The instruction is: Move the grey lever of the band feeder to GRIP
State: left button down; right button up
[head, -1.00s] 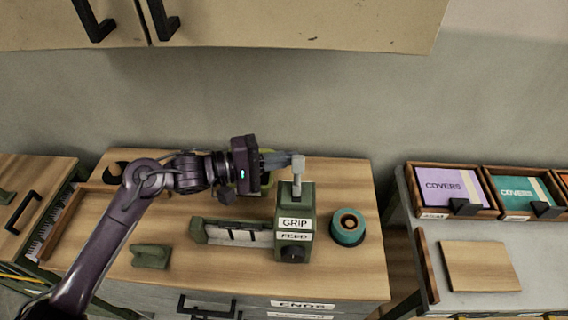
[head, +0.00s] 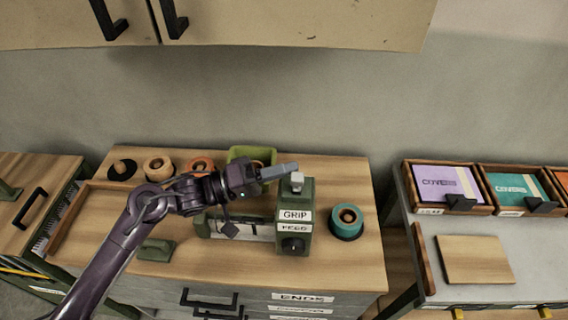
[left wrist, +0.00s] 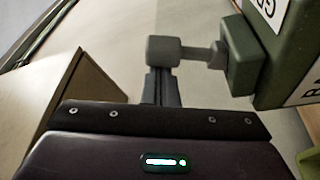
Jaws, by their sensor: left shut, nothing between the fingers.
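The green band feeder (head: 308,205) stands near the right end of the wooden cabinet top, its front labelled GRIP above FEED. Its grey lever (head: 297,181) has a blocky knob just above the GRIP label. In the left wrist view the lever knob (left wrist: 164,51) sits on a short shaft out from the green housing (left wrist: 280,55). My left gripper (head: 289,168) is shut and empty, its tips just behind and above the knob in the head view. In the left wrist view the fingertips (left wrist: 160,85) lie right by the knob; I cannot tell whether they touch. My right gripper is not in view.
A teal roll (head: 346,222) stands right of the feeder. Several rolls and a green bin (head: 250,154) line the back of the cabinet top. A green block (head: 157,249) lies front left. A grey side table (head: 440,292) with cover trays stands at the right.

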pick_arm(q)
jog(key=shift+s+f+m+h, duration=0.2)
jog(key=shift+m+h, duration=0.1)
jog(key=shift+m, duration=0.2)
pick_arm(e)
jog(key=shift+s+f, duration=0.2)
pick_arm(q)
jog(key=shift+s, duration=0.1)
